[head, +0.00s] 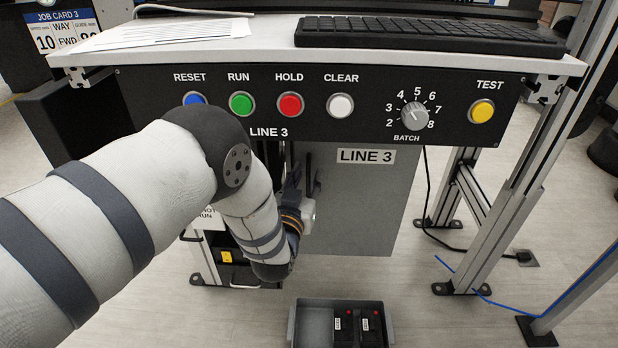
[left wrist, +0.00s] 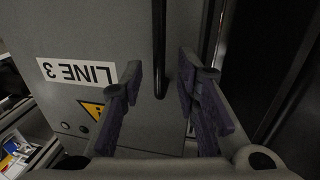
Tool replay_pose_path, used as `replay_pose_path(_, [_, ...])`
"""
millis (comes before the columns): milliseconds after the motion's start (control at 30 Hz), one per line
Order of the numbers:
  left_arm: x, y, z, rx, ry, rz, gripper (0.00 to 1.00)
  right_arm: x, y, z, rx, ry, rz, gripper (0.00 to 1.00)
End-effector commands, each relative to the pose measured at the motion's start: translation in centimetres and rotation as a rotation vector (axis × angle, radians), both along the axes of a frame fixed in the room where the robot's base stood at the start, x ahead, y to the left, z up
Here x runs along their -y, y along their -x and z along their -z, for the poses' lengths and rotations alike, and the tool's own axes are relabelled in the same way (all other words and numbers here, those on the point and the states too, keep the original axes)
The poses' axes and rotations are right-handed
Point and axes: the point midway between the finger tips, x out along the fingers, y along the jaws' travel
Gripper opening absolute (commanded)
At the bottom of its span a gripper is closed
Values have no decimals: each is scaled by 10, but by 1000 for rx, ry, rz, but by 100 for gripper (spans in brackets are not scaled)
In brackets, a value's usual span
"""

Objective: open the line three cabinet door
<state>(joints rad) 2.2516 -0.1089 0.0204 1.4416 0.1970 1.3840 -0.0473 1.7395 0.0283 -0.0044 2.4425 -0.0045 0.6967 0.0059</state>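The line three cabinet door (head: 360,205) is a grey panel with a LINE 3 label, hanging under the control panel. In the left wrist view the door (left wrist: 105,40) shows its label upside down and a yellow warning sign. A black vertical bar handle (left wrist: 159,50) runs down the door near its edge. My left gripper (head: 306,187) is at the handle side of the door, partly hidden by my arm. In the left wrist view its fingers (left wrist: 160,78) are apart, one on each side of the handle, with visible gaps. My right gripper is not in view.
The control panel (head: 455,105) with buttons and a batch knob sits above the door. A keyboard (head: 430,35) lies on the shelf on top. A grey bin (head: 312,325) with black items stands on the floor below. A metal frame leg (head: 500,200) is at the right.

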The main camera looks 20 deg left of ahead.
Motion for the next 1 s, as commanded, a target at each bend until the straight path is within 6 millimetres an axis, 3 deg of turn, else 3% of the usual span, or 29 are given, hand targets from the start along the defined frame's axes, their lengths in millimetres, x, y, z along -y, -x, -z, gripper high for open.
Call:
replay_pose_path(133, [-1, -14, 1, 0, 0, 0, 29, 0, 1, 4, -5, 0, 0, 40])
replay_pose_path(367, [-2, -16, 0, -1, 0, 0, 29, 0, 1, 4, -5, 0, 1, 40])
replay_pose_path(400, [-2, -16, 0, -1, 0, 0, 27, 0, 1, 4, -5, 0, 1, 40])
replay_pose_path(533, [-2, -15, 0, -1, 0, 0, 0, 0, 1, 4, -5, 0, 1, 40])
replay_pose_path(1000, [-3, -14, -1, 0, -1, 0, 0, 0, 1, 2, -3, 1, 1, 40])
